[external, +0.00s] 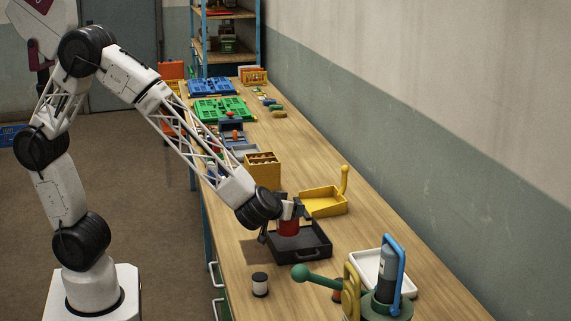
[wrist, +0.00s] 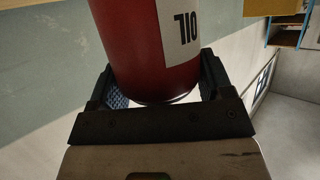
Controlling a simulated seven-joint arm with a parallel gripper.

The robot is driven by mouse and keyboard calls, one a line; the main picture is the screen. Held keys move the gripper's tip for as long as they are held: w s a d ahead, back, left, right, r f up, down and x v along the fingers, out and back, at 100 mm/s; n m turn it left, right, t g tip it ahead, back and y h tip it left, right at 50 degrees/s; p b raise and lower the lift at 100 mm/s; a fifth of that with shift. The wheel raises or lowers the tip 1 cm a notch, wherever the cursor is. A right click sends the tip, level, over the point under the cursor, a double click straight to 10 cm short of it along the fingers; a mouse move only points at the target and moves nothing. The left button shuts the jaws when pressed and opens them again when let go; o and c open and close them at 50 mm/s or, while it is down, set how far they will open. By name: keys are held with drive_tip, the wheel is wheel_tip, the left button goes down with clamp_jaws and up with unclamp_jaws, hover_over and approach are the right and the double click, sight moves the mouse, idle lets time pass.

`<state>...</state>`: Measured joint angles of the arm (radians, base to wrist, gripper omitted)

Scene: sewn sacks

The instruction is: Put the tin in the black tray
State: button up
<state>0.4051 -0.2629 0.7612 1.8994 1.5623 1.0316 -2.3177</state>
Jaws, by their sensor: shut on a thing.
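A red tin (external: 289,227) with a white label is in my gripper (external: 285,215), over the black tray (external: 316,252) on the workbench. In the wrist view the red tin (wrist: 150,45) sits between the two dark fingers of my gripper (wrist: 155,88), with its label reading "710" or similar, upside down. My gripper is shut on the tin. The black tray is low and open, and the tin's lower end is at or just above its floor; I cannot tell whether it touches.
A yellow tray (external: 325,203) and a yellow box (external: 262,170) stand behind. A white tray (external: 400,284), a blue-handled tool (external: 390,262) and a green-knobbed lever (external: 303,273) stand in front to the right.

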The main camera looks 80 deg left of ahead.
sight(287, 225)
drive_tip(key=shift+f, duration=1.05)
drive_tip(key=shift+f, duration=0.1)
drive_tip(key=shift+f, duration=1.8)
drive_tip(key=shift+f, duration=0.15)
drive_tip(key=o, duration=1.2)
drive_tip(key=shift+s+d+r, duration=0.2)
drive_tip(key=shift+d+r, duration=0.05)
drive_tip(key=shift+r, duration=0.05)
drive_tip(key=shift+v, duration=5.65)
